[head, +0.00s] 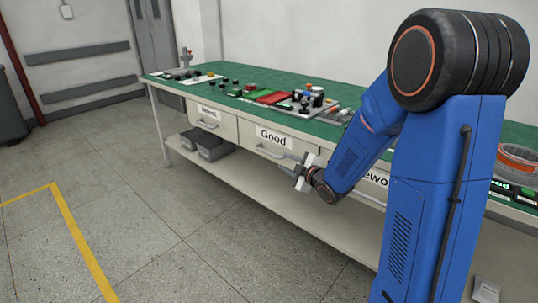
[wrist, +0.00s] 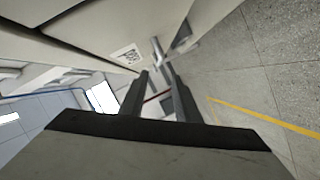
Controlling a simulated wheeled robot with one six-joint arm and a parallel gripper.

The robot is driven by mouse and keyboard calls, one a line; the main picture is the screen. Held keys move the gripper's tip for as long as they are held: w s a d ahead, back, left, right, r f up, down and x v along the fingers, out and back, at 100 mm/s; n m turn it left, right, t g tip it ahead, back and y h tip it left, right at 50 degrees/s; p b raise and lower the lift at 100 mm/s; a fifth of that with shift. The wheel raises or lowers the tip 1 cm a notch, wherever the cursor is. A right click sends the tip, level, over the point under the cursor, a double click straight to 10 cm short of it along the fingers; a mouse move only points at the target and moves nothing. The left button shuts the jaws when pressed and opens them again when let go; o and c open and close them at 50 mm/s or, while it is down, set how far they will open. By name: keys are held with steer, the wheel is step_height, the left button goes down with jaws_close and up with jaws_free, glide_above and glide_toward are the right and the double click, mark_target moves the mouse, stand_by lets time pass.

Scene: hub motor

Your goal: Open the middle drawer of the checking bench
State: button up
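The checking bench (head: 285,194) has a row of labelled drawers under its green top. The middle drawer (head: 246,134), labelled "Good", looks flush with the bench front. Its bar handle (head: 268,152) runs below the label, and its right end is partly hidden by my gripper. My gripper (head: 294,167) is at the right end of that handle. In the wrist view, my gripper's two fingers (wrist: 157,72) stand apart with a gap between them. A pale bar-like part shows just beyond the tips. I cannot tell whether the fingers touch the handle.
The left drawer (head: 209,121) and the "Rework" drawer (head: 374,181) flank the middle one, the latter partly behind my arm. Grey bins (head: 215,149) stand on the lower shelf (head: 240,177). Small parts and a red tray (head: 272,98) lie on the top. The floor in front is clear.

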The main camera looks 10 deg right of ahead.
mark_target(270, 154)
steer(key=x, duration=1.5)
steer(key=shift+c, duration=0.6)
jaws_close()
